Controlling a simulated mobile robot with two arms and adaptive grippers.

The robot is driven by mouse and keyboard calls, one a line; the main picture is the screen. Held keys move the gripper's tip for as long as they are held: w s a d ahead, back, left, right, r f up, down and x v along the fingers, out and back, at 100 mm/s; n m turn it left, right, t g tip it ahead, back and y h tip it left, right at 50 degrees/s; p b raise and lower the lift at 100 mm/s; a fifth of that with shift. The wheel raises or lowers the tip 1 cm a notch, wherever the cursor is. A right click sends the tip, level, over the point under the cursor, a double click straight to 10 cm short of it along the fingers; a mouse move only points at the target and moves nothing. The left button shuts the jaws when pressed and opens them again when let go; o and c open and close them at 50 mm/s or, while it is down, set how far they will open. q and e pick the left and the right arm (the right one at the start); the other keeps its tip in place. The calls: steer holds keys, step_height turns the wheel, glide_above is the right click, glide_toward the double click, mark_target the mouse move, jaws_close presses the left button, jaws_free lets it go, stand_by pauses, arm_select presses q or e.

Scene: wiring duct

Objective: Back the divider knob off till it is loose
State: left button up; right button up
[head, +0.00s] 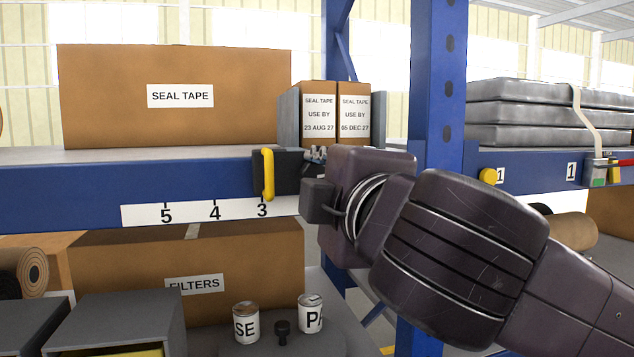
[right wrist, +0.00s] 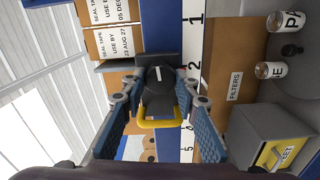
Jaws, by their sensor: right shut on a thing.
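The divider knob (right wrist: 158,76) is black with a white line on its face, in the right wrist view. It sits on a dark divider carriage (head: 283,163) with a yellow handle (head: 267,174), mounted on the blue shelf beam just above the number 3. My right gripper (right wrist: 160,88) has its two fingers on either side of the knob and is shut on it. In the head view my right gripper (head: 317,178) comes in from the right and hides the knob. Whether the knob is loose cannot be seen. My left gripper is out of view.
Two seal tape boxes (head: 337,112) stand between grey divider plates above the carriage. A blue upright (head: 437,70) rises close behind my right arm. Cans (head: 246,322) and a filters box (head: 195,270) are below. A yellow knob (head: 488,176) is on the right beam.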

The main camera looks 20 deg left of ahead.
steer(key=shift+f+n, duration=0.15)
steer(key=shift+n, duration=3.55)
steer(key=o, duration=1.1)
steer(key=shift+o, duration=0.2)
